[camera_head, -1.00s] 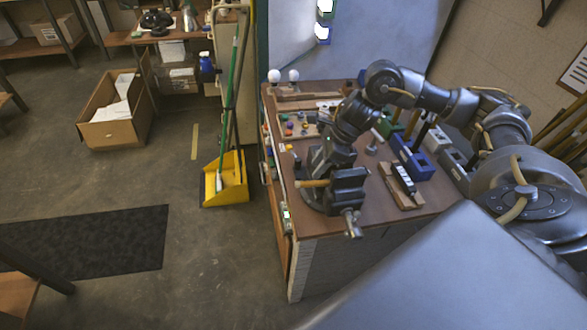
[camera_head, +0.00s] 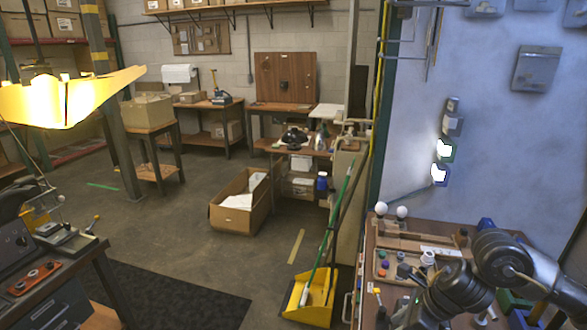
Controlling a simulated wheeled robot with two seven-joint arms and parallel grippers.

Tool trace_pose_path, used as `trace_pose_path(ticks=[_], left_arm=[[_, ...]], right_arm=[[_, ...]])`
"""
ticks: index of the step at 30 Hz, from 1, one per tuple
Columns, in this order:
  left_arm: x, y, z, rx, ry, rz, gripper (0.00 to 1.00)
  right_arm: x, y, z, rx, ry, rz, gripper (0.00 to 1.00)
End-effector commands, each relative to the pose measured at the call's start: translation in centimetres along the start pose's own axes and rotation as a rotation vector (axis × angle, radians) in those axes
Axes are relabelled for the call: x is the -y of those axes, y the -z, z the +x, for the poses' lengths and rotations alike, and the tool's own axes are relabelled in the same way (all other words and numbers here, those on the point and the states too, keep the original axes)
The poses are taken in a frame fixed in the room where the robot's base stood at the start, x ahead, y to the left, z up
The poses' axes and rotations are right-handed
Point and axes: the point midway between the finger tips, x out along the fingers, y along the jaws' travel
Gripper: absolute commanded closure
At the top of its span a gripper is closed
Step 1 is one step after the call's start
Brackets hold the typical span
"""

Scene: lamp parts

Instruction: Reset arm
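My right arm (camera_head: 457,290) reaches in at the bottom right, over the workbench (camera_head: 375,262). Its lower end runs to the bottom edge of the picture. Dark parts near its end show there, but the fingers cannot be made out, so whether this gripper is open or shut is not visible. My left arm and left gripper are not in view. Two white bulbs (camera_head: 392,210) stand at the bench's back left corner. A wooden tray (camera_head: 381,270) with small coloured pieces lies in front of them.
A glowing yellow lamp shade (camera_head: 75,98) is at the upper left, above a dark bench with tools. A cardboard box (camera_head: 237,210) and a yellow dustpan (camera_head: 311,299) with a green-handled broom stand on the floor. The floor between has free room.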

Motion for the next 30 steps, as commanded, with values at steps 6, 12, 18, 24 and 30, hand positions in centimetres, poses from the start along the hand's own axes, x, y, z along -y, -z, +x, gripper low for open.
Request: trace_pose_path(ticks=[6,12,18,24,30], left_arm=[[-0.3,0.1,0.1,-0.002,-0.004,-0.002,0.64],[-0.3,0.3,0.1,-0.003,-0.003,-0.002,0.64],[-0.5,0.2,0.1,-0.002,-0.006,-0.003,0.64],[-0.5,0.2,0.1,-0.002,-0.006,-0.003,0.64],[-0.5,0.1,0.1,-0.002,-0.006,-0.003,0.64]], right_arm=[[-7.7,-7.4,6.7,0.356,-0.087,0.543,0.61],[-10.5,-9.1,7.7,0.616,-0.195,1.402,0.61],[-10.9,-1.5,8.4,0.717,-0.197,2.422,0.61],[-13.9,8.9,8.9,-0.661,0.011,-2.917,0.61],[-17.9,15.7,8.5,-0.495,-0.155,-2.489,0.61]])
